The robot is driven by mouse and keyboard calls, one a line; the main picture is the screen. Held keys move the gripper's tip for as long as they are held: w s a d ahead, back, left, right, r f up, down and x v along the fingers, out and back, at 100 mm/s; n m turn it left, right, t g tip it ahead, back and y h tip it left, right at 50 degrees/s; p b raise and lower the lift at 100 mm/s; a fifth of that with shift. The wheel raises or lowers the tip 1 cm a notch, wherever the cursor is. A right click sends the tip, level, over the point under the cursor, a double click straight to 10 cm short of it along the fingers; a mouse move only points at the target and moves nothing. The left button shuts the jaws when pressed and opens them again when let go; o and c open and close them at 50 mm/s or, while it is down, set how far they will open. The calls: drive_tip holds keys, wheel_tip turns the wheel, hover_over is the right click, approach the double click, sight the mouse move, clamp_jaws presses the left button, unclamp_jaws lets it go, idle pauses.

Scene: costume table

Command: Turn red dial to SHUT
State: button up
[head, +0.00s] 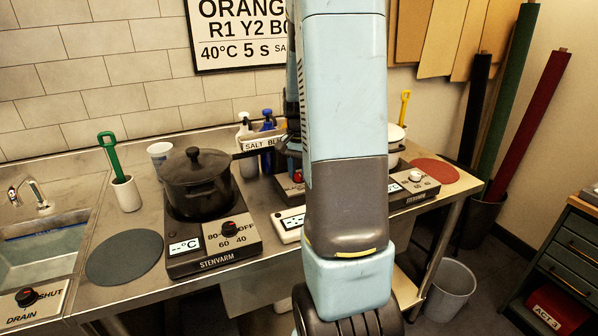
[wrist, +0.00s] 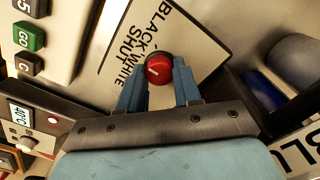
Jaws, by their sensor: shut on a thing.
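The red dial (wrist: 160,68) sits on a cream panel (wrist: 207,42) in the wrist view. The panel bears the words BLACK, WHITE and SHUT, turned sideways. A short pale mark shows on the left part of the dial's face; I cannot tell which word it points at. My gripper (wrist: 159,76) is shut on the dial, one blue finger on each side. In the head view my arm hides most of this area, and the gripper's hold on the dial cannot be made out there.
A black pot (head: 200,187) stands on a hot plate (head: 213,247) left of my arm. Behind are spray bottles (head: 268,122) and a SALT box (head: 258,145). A separate DRAIN dial (head: 26,296) is by the sink (head: 45,245). A grey round mat (head: 125,257) lies between.

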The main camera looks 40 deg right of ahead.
drive_tip(key=o, duration=1)
drive_tip(key=shift+o, duration=0.2)
wheel_tip(320, 180, up, 14)
drive_tip(key=shift+f, duration=0.15)
drive_tip(key=s+a+r+n+t, duration=0.2)
drive_tip(key=s+a+n, duration=0.3)
drive_tip(key=s+a, duration=0.4)
drive_tip(key=s+a+r+n+t, duration=0.3)
drive_tip(key=s+a+n, duration=0.3)
drive_tip(key=s+a, duration=0.4)
drive_tip(key=shift+a+r+t, duration=0.3)
drive_tip(key=shift+a+r, duration=0.25)
drive_tip(key=shift+a, duration=0.7)
